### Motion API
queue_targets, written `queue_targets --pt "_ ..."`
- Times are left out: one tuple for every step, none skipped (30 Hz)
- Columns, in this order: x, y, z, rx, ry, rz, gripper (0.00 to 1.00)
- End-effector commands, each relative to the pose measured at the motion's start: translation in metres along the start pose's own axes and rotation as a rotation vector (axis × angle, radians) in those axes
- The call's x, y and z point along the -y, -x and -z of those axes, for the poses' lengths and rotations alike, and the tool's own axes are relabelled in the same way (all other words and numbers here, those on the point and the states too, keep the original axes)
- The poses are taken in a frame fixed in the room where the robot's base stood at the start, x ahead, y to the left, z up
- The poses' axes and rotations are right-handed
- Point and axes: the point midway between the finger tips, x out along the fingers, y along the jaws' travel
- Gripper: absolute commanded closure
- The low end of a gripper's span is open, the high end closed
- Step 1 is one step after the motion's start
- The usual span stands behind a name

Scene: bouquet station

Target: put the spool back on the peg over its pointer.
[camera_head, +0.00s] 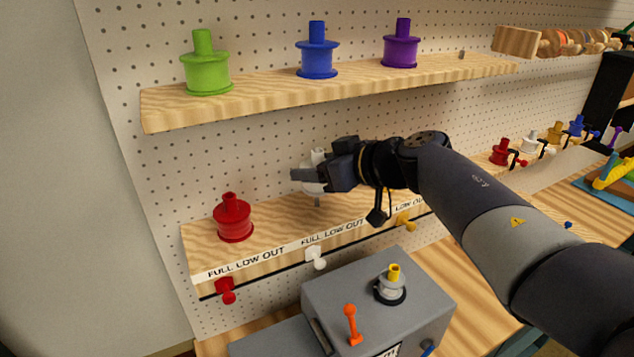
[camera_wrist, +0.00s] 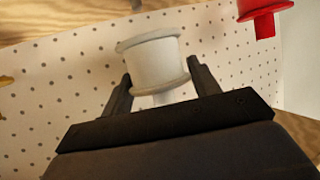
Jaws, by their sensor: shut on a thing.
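My gripper (camera_head: 310,178) is shut on the white spool (camera_head: 317,186) and holds it over the lower shelf. In the wrist view the spool (camera_wrist: 152,62) sits between both fingers. A short grey peg (camera_head: 317,202) shows directly below the spool, above the white pointer (camera_head: 316,257) on the rail under the shelf's front. I cannot tell whether the spool's bottom is around the peg or just above it. My fingers hide part of the spool in the head view.
A red spool (camera_head: 233,218) stands left on the lower shelf (camera_head: 275,222), above a red pointer (camera_head: 226,290). A yellow pointer (camera_head: 404,222) is to the right. Green, blue and purple spools stand on the upper shelf (camera_head: 270,95). A grey machine (camera_head: 345,290) stands below.

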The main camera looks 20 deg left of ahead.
Motion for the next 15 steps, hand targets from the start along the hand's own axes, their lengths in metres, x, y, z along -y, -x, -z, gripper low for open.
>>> queue_targets --pt "0.0 -0.001 -0.003 0.001 -0.002 0.0 0.7" --pt "0.0 -0.003 -0.006 0.001 -0.003 0.0 0.7" --pt "0.0 -0.004 -0.012 0.002 -0.004 0.001 0.7" --pt "0.0 -0.006 -0.016 0.003 -0.004 0.001 0.7" --pt "0.0 -0.008 -0.021 0.003 -0.005 0.002 0.7" --pt "0.0 -0.011 -0.026 0.003 -0.004 0.001 0.7" --pt "0.0 -0.012 -0.03 0.002 -0.005 0.0 0.7" --pt "0.0 -0.013 -0.033 0.002 -0.003 0.0 0.7" --pt "-0.001 -0.016 -0.035 0.002 -0.003 0.0 0.7" --pt "-0.001 -0.018 -0.036 0.001 -0.003 0.001 0.7" --pt "-0.001 -0.019 -0.037 0.001 -0.002 0.001 0.7" --pt "-0.001 -0.019 -0.037 0.001 -0.001 0.001 0.7" --pt "-0.001 -0.019 -0.037 0.0 -0.001 0.0 0.7" --pt "-0.001 -0.019 -0.037 0.0 -0.001 0.0 0.7" --pt "-0.001 -0.019 -0.037 0.0 -0.001 0.0 0.7"
